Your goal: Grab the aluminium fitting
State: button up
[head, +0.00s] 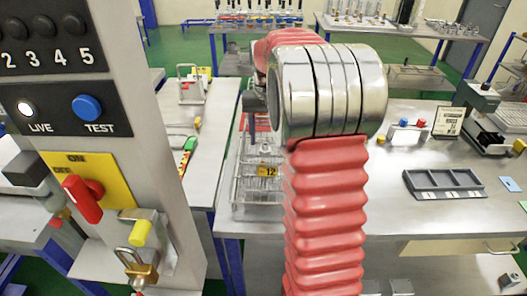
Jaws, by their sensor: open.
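My gripper (255,108) shows only in part, left of and behind the large shiny joint of my arm. It hangs over the wire rack area and is open; its fingertips are hard to make out. I cannot pick out the aluminium fitting with certainty. Small grey metal shapes show in the wire rack (243,190), which stands on the bench below my gripper and carries a yellow tag (267,171) marked 12. My arm hides the right part of this area.
A grey compartment tray (445,185) lies on the right bench (400,222). A control column (115,150) with a red switch handle (82,198) and padlock (136,266) stands close at left. Small coloured parts (405,125) lie behind the tray.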

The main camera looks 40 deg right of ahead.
aim_at(265, 144)
jog(key=shift+a+f, duration=0.1)
jog(key=shift+f, duration=1.7)
jog(key=shift+c, duration=0.5)
jog(key=c, duration=1.1)
